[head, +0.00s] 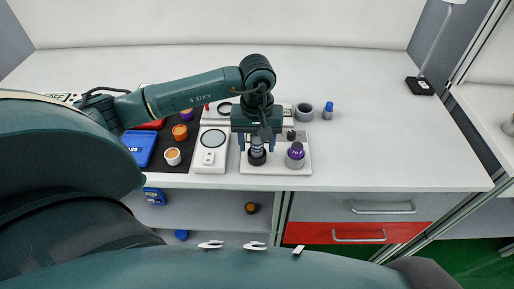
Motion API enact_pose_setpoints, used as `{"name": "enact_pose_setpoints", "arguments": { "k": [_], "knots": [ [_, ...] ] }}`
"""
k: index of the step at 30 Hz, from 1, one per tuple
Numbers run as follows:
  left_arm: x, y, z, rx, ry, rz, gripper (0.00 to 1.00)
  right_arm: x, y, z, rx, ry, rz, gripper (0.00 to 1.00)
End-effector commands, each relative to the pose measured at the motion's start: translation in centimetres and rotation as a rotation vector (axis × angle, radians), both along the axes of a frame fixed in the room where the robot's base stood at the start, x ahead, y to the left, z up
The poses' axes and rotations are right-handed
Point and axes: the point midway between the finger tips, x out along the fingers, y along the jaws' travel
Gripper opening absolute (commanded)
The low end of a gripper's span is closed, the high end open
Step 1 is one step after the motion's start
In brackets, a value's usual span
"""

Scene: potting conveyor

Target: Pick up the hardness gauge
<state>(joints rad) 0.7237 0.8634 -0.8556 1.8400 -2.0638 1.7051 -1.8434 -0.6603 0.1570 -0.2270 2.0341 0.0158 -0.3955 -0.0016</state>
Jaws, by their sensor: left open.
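My left gripper (256,146) points down over a white board (274,168) on the table, its two fingers apart. A small upright piece with a grey-blue body and a dark base (257,157) stands on the board between the fingers. It seems to be the hardness gauge, but it is too small to be sure. The gripper hides its upper part, and I cannot tell whether the fingers touch it. My right gripper is not in view.
A purple-topped grey cylinder (295,155) stands close on the right of the gripper.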

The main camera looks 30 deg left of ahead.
Motion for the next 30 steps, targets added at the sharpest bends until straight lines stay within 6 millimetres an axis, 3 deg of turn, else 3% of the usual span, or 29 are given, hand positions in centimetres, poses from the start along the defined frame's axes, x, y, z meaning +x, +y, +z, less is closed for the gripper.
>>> {"name": "enact_pose_setpoints", "arguments": {
  "k": [2,21,30],
  "knots": [
    [0.01,-0.01,0.01,0.000,0.000,0.000,0.54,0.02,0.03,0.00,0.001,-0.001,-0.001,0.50],
    [0.00,0.01,0.07,0.000,0.000,0.000,0.01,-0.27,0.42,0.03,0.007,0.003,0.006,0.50],
    [0.09,0.00,0.62,-0.002,-0.003,0.000,0.01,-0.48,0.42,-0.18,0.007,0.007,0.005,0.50]
  ]
}}
